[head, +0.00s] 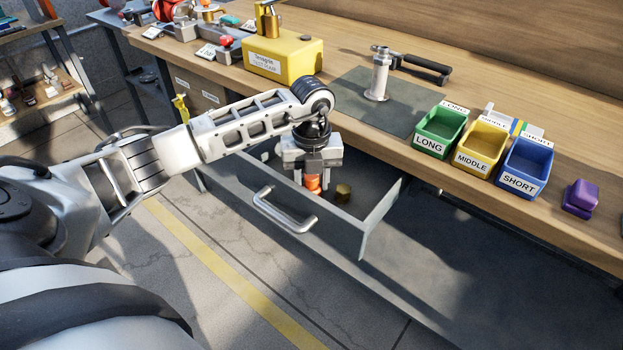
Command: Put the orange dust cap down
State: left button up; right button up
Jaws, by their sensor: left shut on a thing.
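The orange dust cap (312,183) shows below my left gripper (312,180), between its fingers. My left gripper is shut on it and points down into the open drawer (376,220) under the workbench. The gripper hides part of the cap, and I cannot tell whether the cap touches the drawer floor. A small brass-coloured piece (343,192) lies in the drawer just right of the cap. My right gripper is not in view.
The drawer's handle (285,210) faces the open floor. On the bench (400,150) stand a yellow block (285,60), a metal fitting on a dark mat (345,93), green (440,131), yellow (481,145) and blue (525,167) bins, and a purple object (580,198).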

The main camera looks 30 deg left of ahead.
pick_arm(q)
jog(key=shift+f, duration=0.2)
jog(key=o, duration=1.1)
jog(key=shift+r, duration=0.25)
notch_tip(320, 180, up, 12)
